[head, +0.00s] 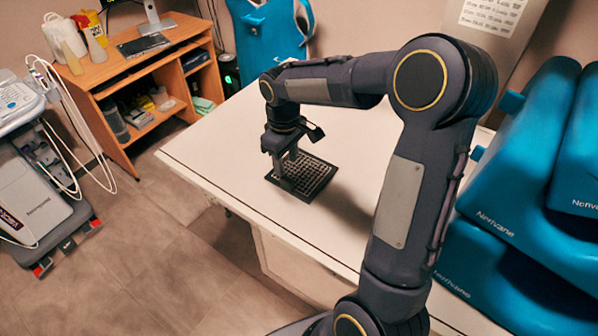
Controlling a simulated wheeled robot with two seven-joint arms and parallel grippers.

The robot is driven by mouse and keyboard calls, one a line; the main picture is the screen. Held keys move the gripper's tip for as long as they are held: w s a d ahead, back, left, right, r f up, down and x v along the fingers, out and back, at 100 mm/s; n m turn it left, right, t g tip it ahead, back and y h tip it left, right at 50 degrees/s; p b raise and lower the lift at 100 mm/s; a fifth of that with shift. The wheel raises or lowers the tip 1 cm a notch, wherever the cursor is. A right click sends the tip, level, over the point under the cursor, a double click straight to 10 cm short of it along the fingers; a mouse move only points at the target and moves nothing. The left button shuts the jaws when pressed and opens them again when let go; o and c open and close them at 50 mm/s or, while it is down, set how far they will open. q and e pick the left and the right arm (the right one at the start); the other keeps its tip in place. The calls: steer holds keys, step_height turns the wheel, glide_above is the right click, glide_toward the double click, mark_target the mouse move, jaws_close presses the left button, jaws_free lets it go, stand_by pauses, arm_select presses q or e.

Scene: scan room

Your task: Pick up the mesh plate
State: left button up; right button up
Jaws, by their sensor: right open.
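The mesh plate (312,179) is a dark, square, gridded plate lying flat on the white table (222,150). My right gripper (285,172) points down at the plate's left side, with its fingertips at or just above the plate. The jaws are open. The gripper hides part of the plate's left edge, and I cannot tell whether the fingers touch it. My left gripper is not in view.
Blue Nonvane-like cushions (520,210) stand along the right. A blue bag or chair (268,40) is behind the table. A wooden desk (128,62) and a medical cart (40,180) are at the left. The table's left part is clear.

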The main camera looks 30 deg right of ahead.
mark_target(287, 179)
step_height(287, 179, down, 7)
steer(key=shift+s+r+p, duration=0.1)
steer(key=shift+r+p, duration=0.1)
steer(key=shift+p, duration=0.25)
jaws_close()
